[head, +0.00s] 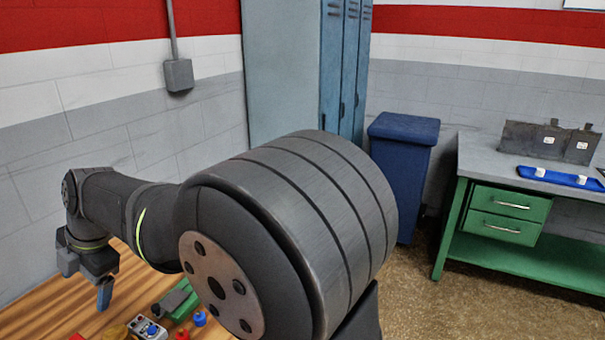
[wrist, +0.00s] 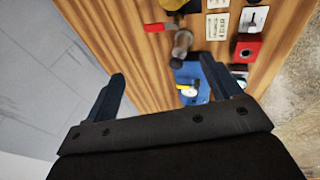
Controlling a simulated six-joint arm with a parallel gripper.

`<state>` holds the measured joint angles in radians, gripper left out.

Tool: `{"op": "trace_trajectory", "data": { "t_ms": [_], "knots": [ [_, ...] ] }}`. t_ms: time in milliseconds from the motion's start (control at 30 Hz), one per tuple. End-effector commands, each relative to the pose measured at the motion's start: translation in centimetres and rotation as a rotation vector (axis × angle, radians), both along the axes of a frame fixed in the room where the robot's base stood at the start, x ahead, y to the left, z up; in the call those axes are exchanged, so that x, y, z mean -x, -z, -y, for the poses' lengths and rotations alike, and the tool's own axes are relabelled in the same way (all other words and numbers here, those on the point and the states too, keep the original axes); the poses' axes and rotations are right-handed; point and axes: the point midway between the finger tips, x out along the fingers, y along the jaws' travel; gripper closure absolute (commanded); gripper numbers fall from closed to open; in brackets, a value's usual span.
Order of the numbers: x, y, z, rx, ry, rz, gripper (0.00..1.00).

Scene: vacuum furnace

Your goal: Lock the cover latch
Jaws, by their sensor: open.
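My gripper (head: 104,295) hangs over the wooden table at the lower left in the head view. In the wrist view my gripper (wrist: 163,68) has its two dark blue fingers spread wide, with nothing held between them. A blue unit (wrist: 189,73) with a pale round dial and a yellow part lies beyond the fingers, close to the right one, which partly hides it. A grey metal cylinder (wrist: 181,44) is just above it in the picture. A red bar (wrist: 158,27) sits left of that. I cannot tell which part is the cover latch.
The wooden table (wrist: 148,72) also holds a red box (wrist: 246,48) and pale labelled plates (wrist: 218,26). In the head view a green block (head: 180,302), a blue knob (head: 200,319) and a grey box (head: 146,328) sit near the table's front. Bare wood lies left.

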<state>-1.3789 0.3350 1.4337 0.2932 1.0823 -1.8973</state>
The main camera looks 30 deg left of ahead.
Motion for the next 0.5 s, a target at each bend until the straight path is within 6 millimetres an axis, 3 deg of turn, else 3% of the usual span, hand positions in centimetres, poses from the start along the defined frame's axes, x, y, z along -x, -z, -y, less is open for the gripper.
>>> {"op": "trace_trajectory", "data": {
  "t_ms": [67, 400, 500],
  "knots": [
    [0.0, 0.0, 0.0, 0.0, 0.0, 0.0, 0.33],
    [0.3, 0.4, -0.1, 0.019, 0.036, 0.002, 1.0],
    [0.8, 1.1, -0.1, 0.049, 0.102, 0.005, 1.0]
  ]
}}
